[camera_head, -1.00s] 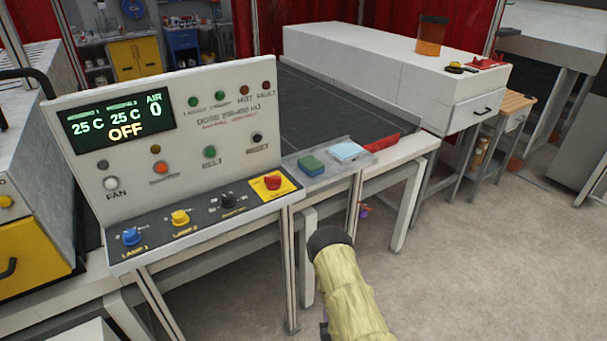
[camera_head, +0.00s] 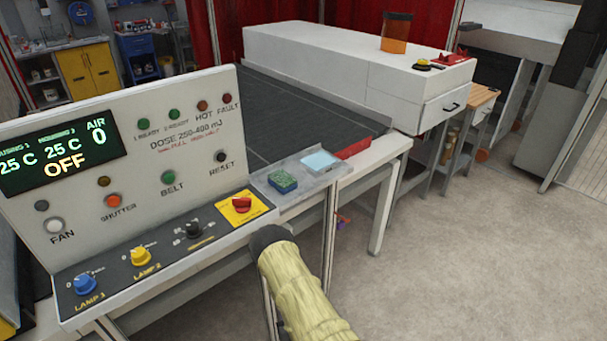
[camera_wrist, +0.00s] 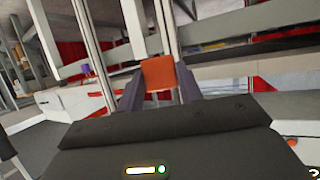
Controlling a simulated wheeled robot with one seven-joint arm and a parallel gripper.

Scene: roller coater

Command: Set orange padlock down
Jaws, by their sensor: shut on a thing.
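The orange padlock (camera_wrist: 158,74) shows in the wrist view as an orange block between the two dark fingers of my gripper (camera_wrist: 160,88). My gripper is shut on it and holds it in front of the palm. Its lower edge is partly hidden by the palm. In the head view my tan-sleeved arm reaches up from the bottom, just right of the control console (camera_head: 140,160). The fingers and the padlock are hidden there.
A red rotary switch on a yellow plate (camera_head: 240,207) is at the console's right. A green block (camera_head: 283,181) and a light-blue pad (camera_head: 320,161) lie on the grey ledge (camera_head: 300,188). An orange jar (camera_head: 396,33) stands on the white housing (camera_head: 330,58). Floor at right is clear.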

